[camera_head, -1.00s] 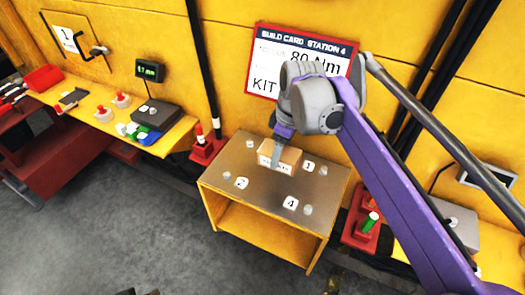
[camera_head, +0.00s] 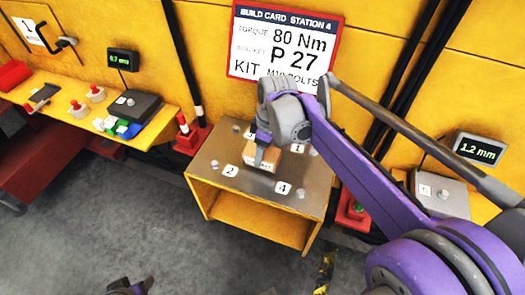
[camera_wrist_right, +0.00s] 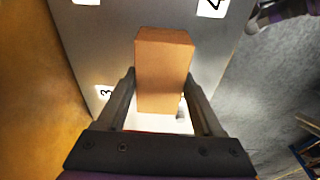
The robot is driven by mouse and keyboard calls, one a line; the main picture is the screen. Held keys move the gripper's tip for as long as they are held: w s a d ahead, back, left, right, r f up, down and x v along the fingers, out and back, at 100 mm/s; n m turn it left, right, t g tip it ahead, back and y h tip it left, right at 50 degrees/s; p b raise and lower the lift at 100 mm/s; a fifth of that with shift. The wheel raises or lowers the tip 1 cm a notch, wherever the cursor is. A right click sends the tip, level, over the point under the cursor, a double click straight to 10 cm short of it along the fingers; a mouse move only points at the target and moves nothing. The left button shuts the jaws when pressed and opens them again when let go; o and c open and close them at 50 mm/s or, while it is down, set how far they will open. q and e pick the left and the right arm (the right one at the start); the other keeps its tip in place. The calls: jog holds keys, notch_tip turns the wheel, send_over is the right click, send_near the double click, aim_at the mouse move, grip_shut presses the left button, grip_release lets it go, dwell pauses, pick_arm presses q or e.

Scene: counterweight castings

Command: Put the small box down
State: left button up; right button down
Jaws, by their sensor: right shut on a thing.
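The small brown box (camera_head: 259,158) has a white label on its front and is at the middle of the grey metal top (camera_head: 312,190) of a yellow stand, among the numbered labels. My right gripper (camera_head: 262,160) is shut on it from above. In the right wrist view the box (camera_wrist_right: 165,65) sits between the two fingers of the gripper (camera_wrist_right: 163,100). I cannot tell whether its underside touches the top. Only a bit of my left gripper (camera_head: 130,288) shows at the bottom edge; its jaws are not clear.
Labels 1, 2, 3 and 4 and small round pegs mark the metal top. A build card (camera_head: 285,43) hangs on the yellow wall behind. A yellow bench (camera_head: 165,122) with a gauge (camera_head: 122,60) stands left. A second gauge (camera_head: 478,149) is right. Open floor lies in front.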

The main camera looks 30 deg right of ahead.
aim_at(268, 153)
jog(key=shift+f+b, duration=0.35)
jog(key=shift+f, duration=0.3)
jog(key=shift+c, duration=0.2)
grip_release()
jog(key=shift+r+p, duration=0.35)
jog(key=shift+r, duration=0.2)
notch_tip(268, 153, up, 12)
jog(key=s+d+p, duration=0.1)
jog(key=shift+s, duration=0.2)
